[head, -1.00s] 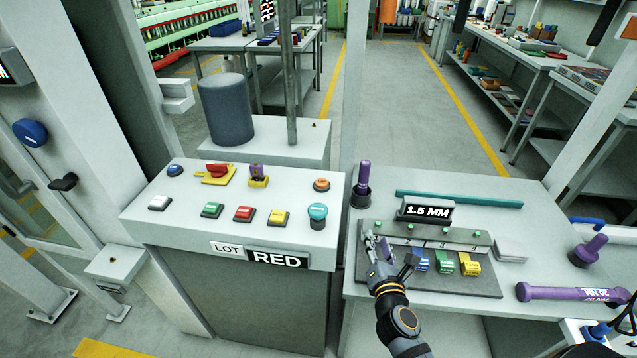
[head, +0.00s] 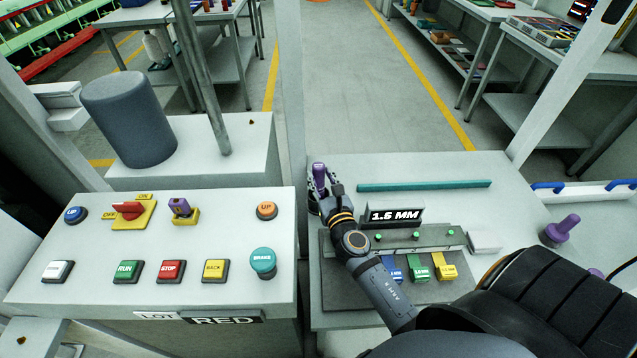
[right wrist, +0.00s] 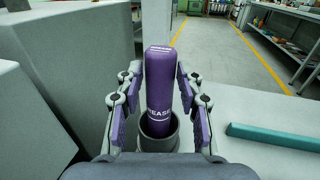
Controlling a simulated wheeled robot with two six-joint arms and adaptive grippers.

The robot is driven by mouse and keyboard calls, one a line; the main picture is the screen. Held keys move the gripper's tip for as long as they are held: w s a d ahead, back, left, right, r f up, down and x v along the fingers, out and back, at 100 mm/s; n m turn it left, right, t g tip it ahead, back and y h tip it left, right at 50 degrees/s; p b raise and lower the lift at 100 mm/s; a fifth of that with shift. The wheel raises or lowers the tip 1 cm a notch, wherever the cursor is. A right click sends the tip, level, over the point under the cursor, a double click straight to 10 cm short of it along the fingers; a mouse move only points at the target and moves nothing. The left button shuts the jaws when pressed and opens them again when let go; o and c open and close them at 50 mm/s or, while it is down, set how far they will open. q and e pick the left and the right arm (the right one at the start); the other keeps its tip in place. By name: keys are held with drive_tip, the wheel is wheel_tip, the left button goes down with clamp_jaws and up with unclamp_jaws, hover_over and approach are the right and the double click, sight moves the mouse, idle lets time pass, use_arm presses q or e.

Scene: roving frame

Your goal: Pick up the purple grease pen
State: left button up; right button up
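The purple grease pen (head: 319,176) stands upright in a dark grey cup at the back left of the right-hand bench. In the right wrist view the pen (right wrist: 158,90) shows large and centred, with part of its lettering visible, and its lower end is hidden inside the cup (right wrist: 158,138). My right gripper (head: 322,190) is at the pen. In the right wrist view its two purple-padded fingers (right wrist: 160,80) stand open on either side of the pen, with a small gap at each side. My left gripper is not in view.
A 1.5 MM sign (head: 395,216) and a grey fixture with blue, green and yellow blocks (head: 419,268) sit beside my right arm. A teal bar (head: 424,185) lies behind. A button console (head: 60,240) is at left. Another purple upright piece (head: 565,226) stands at right.

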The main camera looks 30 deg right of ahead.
sight(315, 163)
drive_tip(key=shift+w+d+f, duration=0.15)
drive_tip(key=shift+w+d, duration=0.05)
drive_tip(key=shift+w, duration=0.55)
drive_tip(key=w, duration=0.3)
drive_tip(key=w+d, duration=0.1)
drive_tip(key=w, duration=0.1)
drive_tip(key=shift+s+a, duration=0.1)
drive_tip(key=shift+s, duration=0.05)
clamp_jaws()
